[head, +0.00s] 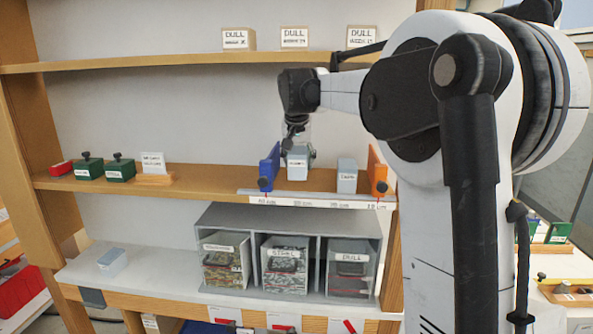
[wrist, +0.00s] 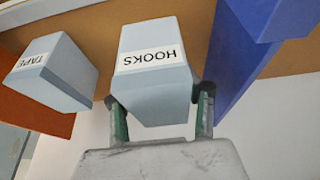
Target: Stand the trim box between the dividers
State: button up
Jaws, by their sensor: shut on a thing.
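A light blue-grey box labelled HOOKS (wrist: 155,75) is between my gripper's fingers; it also shows in the head view (head: 297,168). My gripper (wrist: 157,100) is shut on it. The box is upright between the blue divider (head: 268,170) and the orange divider (head: 378,174), nearer the blue one. I cannot tell whether it touches the shelf. A similar box labelled TAPE (wrist: 50,72) stands beside the orange divider, also in the head view (head: 347,178). A gap separates the two boxes. Another light blue-grey box (head: 112,262) lies on the lower counter at left; its label is unreadable, and no box reads TRIM.
A white ruler strip (head: 320,202) runs along the shelf's front edge. Green boxes (head: 105,170), a red item (head: 61,167) and a card on a wooden block (head: 153,168) stand left. Below is a grey bin unit (head: 290,219). The shelf left of the blue divider has free room.

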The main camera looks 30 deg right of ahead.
jog(key=shift+w+d, duration=0.2)
jog(key=shift+w, duration=0.1)
jog(key=shift+w+f+p, duration=0.1)
jog(key=shift+f+p, duration=0.3)
jog(key=shift+f, duration=1.4)
jog(key=shift+f, duration=0.15)
jog(key=o, duration=1.2)
jog(key=shift+o, duration=0.2)
